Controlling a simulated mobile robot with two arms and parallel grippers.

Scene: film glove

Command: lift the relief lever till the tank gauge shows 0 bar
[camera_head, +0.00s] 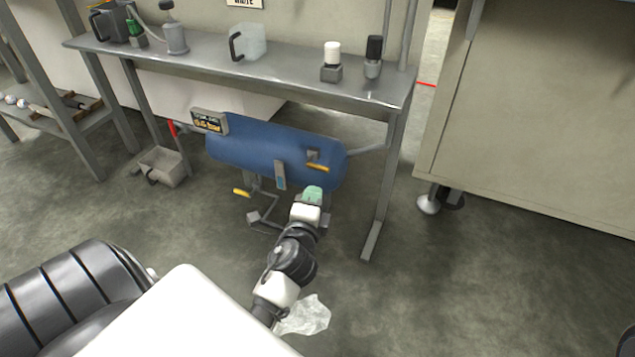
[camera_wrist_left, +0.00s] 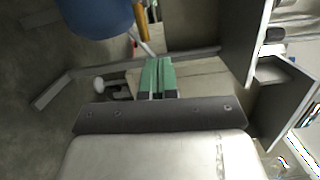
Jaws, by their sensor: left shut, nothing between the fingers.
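The blue tank (camera_head: 262,150) lies under the metal bench. Its gauge (camera_head: 209,121) is a dark box with amber text at the left end, too small to read surely. A yellow-handled lever (camera_head: 318,168) sits on the tank's right front. Another yellow handle (camera_head: 242,192) is lower left; I cannot tell from a label which is the relief lever. My left gripper (camera_head: 312,191), with green fingers, is just below the right lever, apparently apart from it. In the left wrist view the fingers (camera_wrist_left: 157,78) are shut and empty; a yellow handle (camera_wrist_left: 141,22) shows beyond them, beside the tank (camera_wrist_left: 95,15).
The bench (camera_head: 290,72) carries a clear jug (camera_head: 248,42) and other items. Its right leg (camera_head: 383,190) stands right of the tank. A grey bin (camera_head: 163,167) is at left. A crumpled clear sheet (camera_head: 306,316) lies near my arm.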

